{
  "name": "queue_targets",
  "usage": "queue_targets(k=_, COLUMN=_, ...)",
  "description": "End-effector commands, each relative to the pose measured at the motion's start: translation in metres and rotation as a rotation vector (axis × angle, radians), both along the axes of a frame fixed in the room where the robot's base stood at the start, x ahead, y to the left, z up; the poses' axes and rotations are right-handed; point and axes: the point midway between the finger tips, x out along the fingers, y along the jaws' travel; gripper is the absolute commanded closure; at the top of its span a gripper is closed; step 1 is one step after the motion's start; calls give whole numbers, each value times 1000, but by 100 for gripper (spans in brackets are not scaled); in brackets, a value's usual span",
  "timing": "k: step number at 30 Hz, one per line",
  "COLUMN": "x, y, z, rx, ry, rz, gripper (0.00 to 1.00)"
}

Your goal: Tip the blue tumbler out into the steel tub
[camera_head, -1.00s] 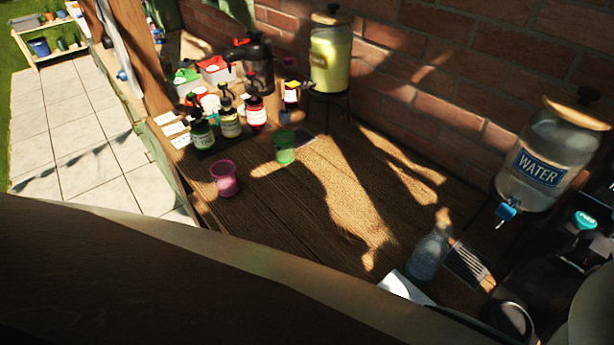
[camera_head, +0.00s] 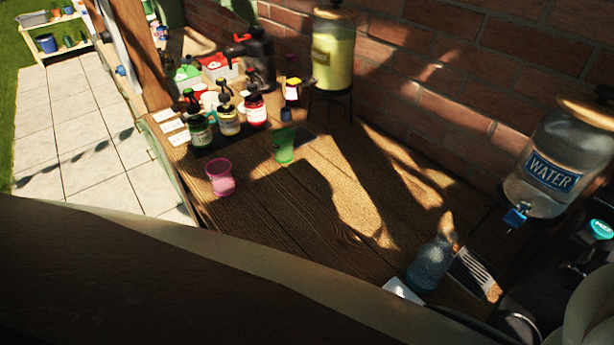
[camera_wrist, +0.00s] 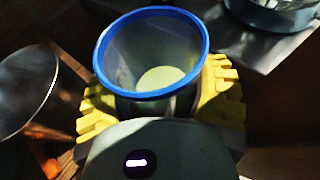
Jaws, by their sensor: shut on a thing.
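The blue tumbler (camera_wrist: 122,62) has a bright blue rim and a see-through wall. In the wrist view it stands between the yellow finger pads of my gripper (camera_wrist: 160,102), which is shut on it. I look down into its mouth. A pale yellowish round patch shows at its bottom; I cannot tell whether it is liquid. A round metal-looking rim (camera_wrist: 54,88) at the left of the wrist view may be the steel tub; only part of it shows. My gripper and the held tumbler are not seen in the head view.
A pink tumbler (camera_head: 220,180) and a green tumbler (camera_head: 284,148) stand on the wooden table (camera_head: 270,225). Several pump bottles (camera_head: 228,118) are behind. A yellow drink dispenser (camera_head: 331,55) and a water dispenser (camera_head: 553,160) stand by the brick wall. A bluish clear vessel (camera_head: 430,264) is near the front.

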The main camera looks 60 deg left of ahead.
Motion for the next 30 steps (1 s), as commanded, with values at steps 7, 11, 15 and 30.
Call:
queue_targets(k=7, x=7, y=6, z=2, rx=-47, ry=49, rz=7, gripper=75)
queue_targets(k=11, x=10, y=9, z=4, rx=-97, ry=96, rz=8, gripper=75)
queue_targets(k=15, x=13, y=11, z=37, rx=-157, ry=149, rz=8, gripper=75)
queue_targets(k=30, x=26, y=27, z=80, rx=-362, ry=349, rz=9, gripper=75)
